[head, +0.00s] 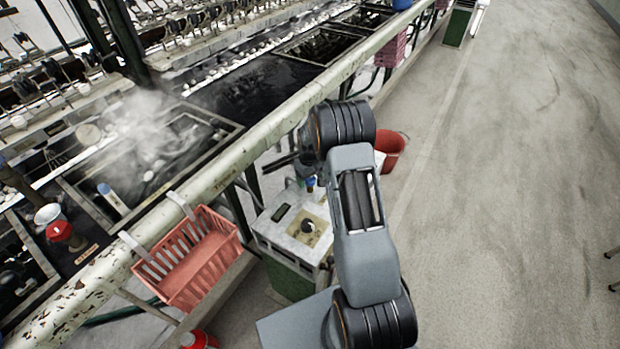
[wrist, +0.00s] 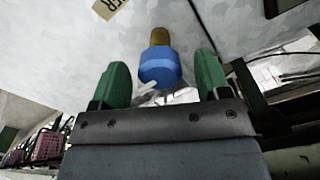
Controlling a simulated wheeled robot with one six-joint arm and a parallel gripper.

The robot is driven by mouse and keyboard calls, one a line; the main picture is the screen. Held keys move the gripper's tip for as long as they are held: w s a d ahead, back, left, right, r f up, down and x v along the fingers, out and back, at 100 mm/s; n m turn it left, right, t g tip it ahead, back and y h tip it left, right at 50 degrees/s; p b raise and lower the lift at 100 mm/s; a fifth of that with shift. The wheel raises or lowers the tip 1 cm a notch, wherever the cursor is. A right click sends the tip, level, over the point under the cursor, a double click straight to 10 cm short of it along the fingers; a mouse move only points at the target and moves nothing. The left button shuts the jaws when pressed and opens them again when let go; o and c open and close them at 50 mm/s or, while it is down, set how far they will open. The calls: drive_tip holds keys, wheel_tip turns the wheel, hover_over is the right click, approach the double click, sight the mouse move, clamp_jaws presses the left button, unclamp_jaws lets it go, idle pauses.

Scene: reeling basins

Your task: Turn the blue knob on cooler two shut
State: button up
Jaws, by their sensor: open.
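A blue knob (wrist: 159,66) on a brass stem (wrist: 160,37) shows in the wrist view, with a small pale lever or tab at its lower left. My gripper (wrist: 164,75) is open, with one green finger on each side of the knob and a gap on both sides. In the head view the blue knob (head: 310,182) is a small spot at the back of a white-topped cooler box (head: 275,232) with a green lower body. My gripper (head: 284,160) is mostly hidden behind my arm there. Whether this box is cooler two cannot be read.
A pink basket (head: 195,262) hangs from the long rail (head: 225,183) left of the box. A red bucket (head: 391,150) stands behind my arm. Steaming basins (head: 150,150) lie beyond the rail.

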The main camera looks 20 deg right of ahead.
drive_tip(key=c, duration=0.9)
drive_tip(key=shift+c, duration=0.2)
drive_tip(key=m+b, duration=0.1)
drive_tip(key=m, duration=0.3)
drive_tip(key=shift+m, duration=0.3)
drive_tip(key=m, duration=0.4)
drive_tip(key=shift+m+b, duration=0.3)
drive_tip(key=shift+b, duration=0.1)
drive_tip(key=m, duration=0.4)
drive_tip(key=shift+m+b, duration=0.35)
drive_tip(key=shift+m, duration=1.95)
